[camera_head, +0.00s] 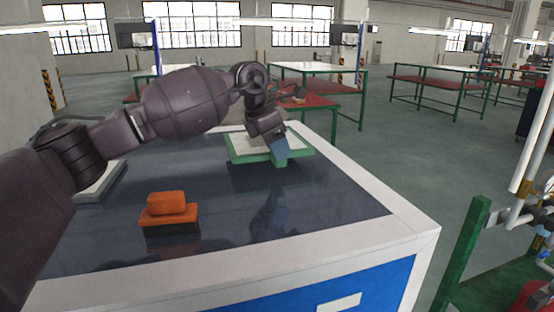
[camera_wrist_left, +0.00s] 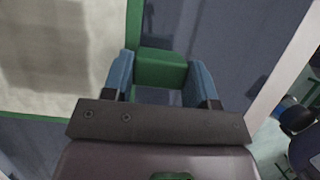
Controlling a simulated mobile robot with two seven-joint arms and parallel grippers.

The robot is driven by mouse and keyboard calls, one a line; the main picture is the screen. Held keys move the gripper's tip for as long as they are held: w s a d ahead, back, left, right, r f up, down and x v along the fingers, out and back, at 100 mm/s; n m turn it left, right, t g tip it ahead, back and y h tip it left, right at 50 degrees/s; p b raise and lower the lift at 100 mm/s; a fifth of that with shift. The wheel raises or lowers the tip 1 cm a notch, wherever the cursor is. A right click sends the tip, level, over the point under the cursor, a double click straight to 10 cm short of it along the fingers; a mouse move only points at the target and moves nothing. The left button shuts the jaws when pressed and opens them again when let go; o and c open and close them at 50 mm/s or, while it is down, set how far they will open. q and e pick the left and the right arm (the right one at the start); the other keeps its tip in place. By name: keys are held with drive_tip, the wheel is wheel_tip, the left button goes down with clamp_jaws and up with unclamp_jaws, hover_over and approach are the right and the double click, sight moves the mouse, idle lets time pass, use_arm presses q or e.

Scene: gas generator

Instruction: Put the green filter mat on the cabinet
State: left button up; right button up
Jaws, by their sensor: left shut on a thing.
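The green filter mat (camera_head: 243,148) has a green frame around a pale panel and lies flat over the far part of the cabinet (camera_head: 400,228), which has a dark glossy top, white rim and blue front. I cannot tell whether it touches the top. My left gripper (camera_head: 279,155) is shut on the green block-shaped handle at the mat's near edge. In the left wrist view, the blue fingers of the left gripper (camera_wrist_left: 160,82) stand on both sides of the green handle (camera_wrist_left: 161,68), and part of the mat (camera_wrist_left: 60,50) shows at left. My right gripper is not in view.
An orange object (camera_head: 168,205) with a dark base stands on the near left of the cabinet top. A pale flat piece (camera_head: 100,183) lies at the left, partly behind my arm. The top's near right is clear. Piping (camera_head: 535,160) and a green post (camera_head: 462,250) stand at right.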

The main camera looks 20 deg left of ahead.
use_arm(q)
drive_tip(key=shift+f, duration=1.7)
drive_tip(key=shift+f, duration=0.1)
drive_tip(key=o, duration=1.1)
drive_tip(key=shift+c, duration=0.2)
drive_tip(key=v, duration=1.2)
